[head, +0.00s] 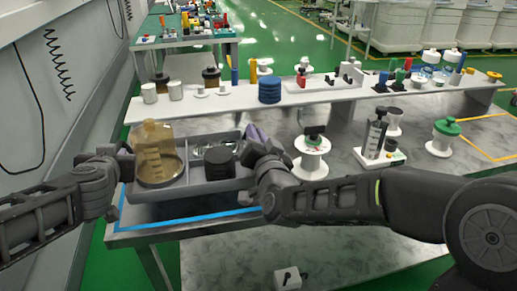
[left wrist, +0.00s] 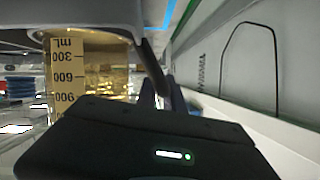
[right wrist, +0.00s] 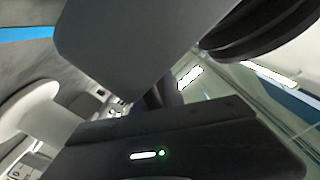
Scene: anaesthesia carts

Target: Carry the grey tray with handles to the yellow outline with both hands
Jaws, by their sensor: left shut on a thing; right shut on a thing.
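The grey tray (head: 203,186) is at the left of the table in the head view, above a blue outline (head: 190,219) on the tabletop. My left gripper (head: 122,158) is shut on the tray's left end. My right gripper (head: 256,152) is shut on its right end; my wrist partly hides the grip. The beaker's scale shows in the left wrist view (left wrist: 92,70). The yellow outline (head: 490,140) is at the table's far right.
A white-and-black spool (head: 312,152), a syringe stand (head: 376,140) and a green-topped spool (head: 443,136) stand between the tray and the yellow outline. A raised white shelf (head: 330,96) with jars and blue discs runs along the back. A wall is close at the left.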

